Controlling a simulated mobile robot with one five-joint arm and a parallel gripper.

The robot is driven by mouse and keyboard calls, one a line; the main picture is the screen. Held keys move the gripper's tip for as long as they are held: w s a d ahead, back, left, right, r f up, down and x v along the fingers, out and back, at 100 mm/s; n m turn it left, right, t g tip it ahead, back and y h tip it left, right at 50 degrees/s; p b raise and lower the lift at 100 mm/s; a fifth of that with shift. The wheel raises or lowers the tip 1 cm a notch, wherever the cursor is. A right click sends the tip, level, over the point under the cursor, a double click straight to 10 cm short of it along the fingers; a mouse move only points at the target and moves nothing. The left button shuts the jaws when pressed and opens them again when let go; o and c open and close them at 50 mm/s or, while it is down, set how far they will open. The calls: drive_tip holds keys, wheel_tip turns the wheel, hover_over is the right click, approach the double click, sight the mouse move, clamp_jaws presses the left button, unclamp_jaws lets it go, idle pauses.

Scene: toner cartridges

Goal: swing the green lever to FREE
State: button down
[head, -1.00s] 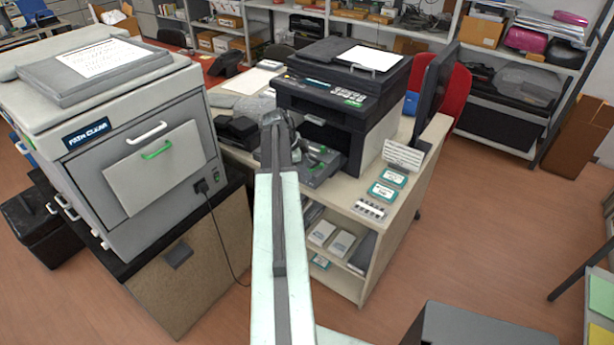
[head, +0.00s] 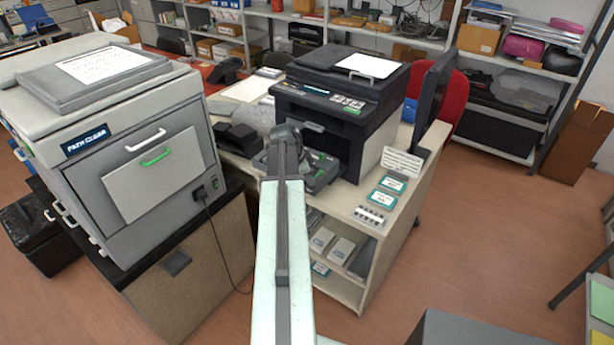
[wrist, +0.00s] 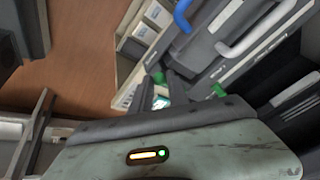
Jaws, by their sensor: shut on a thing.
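The black printer (head: 335,95) stands on the light bench, with its front tray (head: 328,178) drawn out. Green parts (head: 322,158) show in that tray, just right of my gripper (head: 286,135), which reaches over its left side. In the wrist view my gripper (wrist: 160,84) is shut on the green lever, and a bit of that lever (wrist: 158,76) shows at the fingertips. A second green piece (wrist: 218,90) sits to the right, apart from the fingers. The fingers hide most of the held lever, and I cannot read any FREE mark.
A large grey machine (head: 110,150) with a white handle and a green handle stands at the left. In the wrist view a blue handle (wrist: 181,15) and a white handle (wrist: 255,35) stick up near the fingers.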

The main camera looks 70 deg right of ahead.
drive_tip(key=shift+s, duration=0.15)
drive_tip(key=c, duration=1.3)
unclamp_jaws()
drive_tip(key=p+v, duration=0.7)
drive_tip(key=shift+a+r, duration=0.15)
drive_tip(key=shift+r, duration=0.15)
